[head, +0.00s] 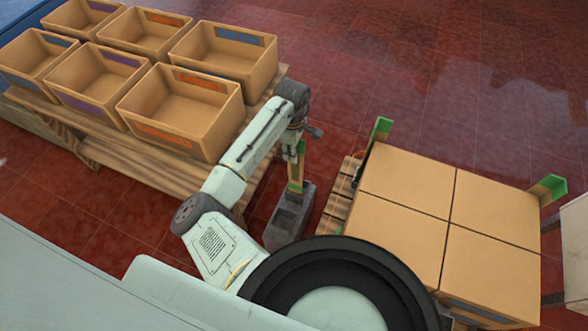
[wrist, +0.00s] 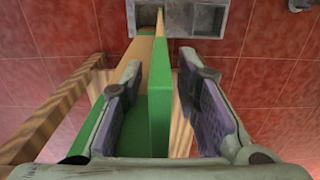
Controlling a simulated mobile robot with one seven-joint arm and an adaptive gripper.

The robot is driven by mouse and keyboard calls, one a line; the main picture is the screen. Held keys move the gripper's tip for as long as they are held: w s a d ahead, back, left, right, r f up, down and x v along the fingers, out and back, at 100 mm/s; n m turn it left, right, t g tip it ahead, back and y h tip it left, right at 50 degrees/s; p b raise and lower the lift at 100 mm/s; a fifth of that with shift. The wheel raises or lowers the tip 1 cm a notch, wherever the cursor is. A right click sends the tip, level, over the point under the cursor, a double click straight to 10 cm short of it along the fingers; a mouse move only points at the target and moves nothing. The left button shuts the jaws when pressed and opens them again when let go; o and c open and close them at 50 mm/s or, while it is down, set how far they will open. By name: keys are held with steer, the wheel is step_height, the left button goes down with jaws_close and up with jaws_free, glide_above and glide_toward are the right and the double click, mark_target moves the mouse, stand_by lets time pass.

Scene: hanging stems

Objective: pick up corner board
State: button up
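A corner board (head: 296,172), tan with a green end, stands upright in a grey block (head: 286,222) between the wooden table and the pallet. In the wrist view the green end of the corner board (wrist: 160,108) fills the middle, its tan length running up to the grey block (wrist: 207,20). My gripper (head: 297,148) is at the top of the board. In the wrist view my gripper (wrist: 165,100) is open, with one finger on each side of the board's upright green flange. A gap shows between that flange and the right finger.
Several open tan bins (head: 185,108) stand on the wooden table (head: 150,165) at left. Tan boxes (head: 405,185) cover a pallet at right, with green-ended corner boards (head: 380,130) (head: 548,188) at two corners. Red tiled floor (head: 440,85) is clear behind.

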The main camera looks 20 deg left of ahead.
jaws_close()
steer(key=shift+r, duration=0.1)
stand_by(0.5)
